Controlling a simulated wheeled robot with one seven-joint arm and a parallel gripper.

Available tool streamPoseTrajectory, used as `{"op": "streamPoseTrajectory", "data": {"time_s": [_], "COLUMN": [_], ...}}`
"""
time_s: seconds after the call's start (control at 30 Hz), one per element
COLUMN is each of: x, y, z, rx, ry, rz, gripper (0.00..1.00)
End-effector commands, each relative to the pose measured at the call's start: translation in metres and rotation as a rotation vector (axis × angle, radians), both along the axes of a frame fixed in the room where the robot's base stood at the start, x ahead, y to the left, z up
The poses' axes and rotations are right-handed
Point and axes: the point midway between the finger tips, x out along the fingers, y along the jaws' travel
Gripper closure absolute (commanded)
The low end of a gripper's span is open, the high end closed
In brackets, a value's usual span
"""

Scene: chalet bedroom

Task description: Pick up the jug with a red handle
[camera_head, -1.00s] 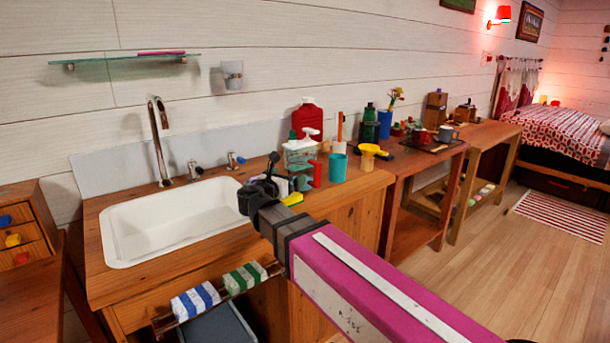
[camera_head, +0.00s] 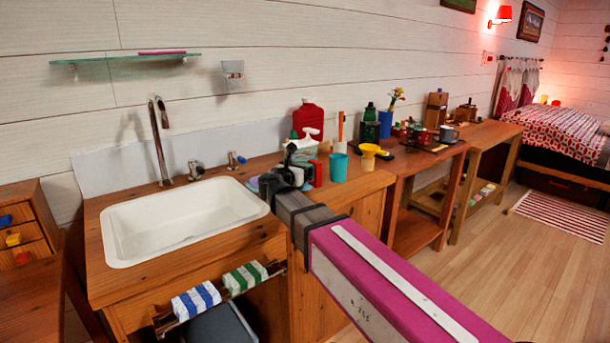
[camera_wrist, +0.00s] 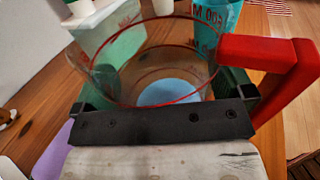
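The jug (camera_wrist: 145,60) is clear, with a red rim, measuring marks and a thick red handle (camera_wrist: 270,60). It stands on the wooden counter right of the sink. In the head view only its red handle (camera_head: 317,174) shows clearly; my gripper hides most of its body. My gripper (camera_head: 292,168) is low over the counter at the jug. In the wrist view my gripper's (camera_wrist: 163,92) fingers are apart, one on each side of the jug's near part, with the handle out to the right. I cannot tell whether they touch it.
A spray bottle (camera_head: 306,143), a turquoise cup (camera_head: 338,168) and a yellow funnel-like thing (camera_head: 369,153) stand close behind and right of the jug. A red bottle (camera_head: 307,118) is at the wall. The white sink (camera_head: 180,215) is left. A purple item (camera_wrist: 52,152) lies nearby.

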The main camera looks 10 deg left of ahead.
Motion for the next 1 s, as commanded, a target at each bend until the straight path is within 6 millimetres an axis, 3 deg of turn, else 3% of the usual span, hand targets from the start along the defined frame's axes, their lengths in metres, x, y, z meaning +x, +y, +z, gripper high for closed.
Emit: {"op": "streamPoseTrajectory", "data": {"time_s": [0.03,0.1,0.57,0.87,1.0], "x": [0.000,0.000,0.000,0.000,-0.022], "y": [0.000,0.000,0.000,0.000,0.020], "z": [0.000,0.000,0.006,0.041,0.058], "rx": [0.000,0.000,0.000,0.001,0.002], "ry": [0.000,0.000,-0.001,-0.003,-0.002], "rz": [0.000,0.000,0.000,0.000,0.004], "gripper": [0.16,0.38,0.38,0.38,0.38]}}
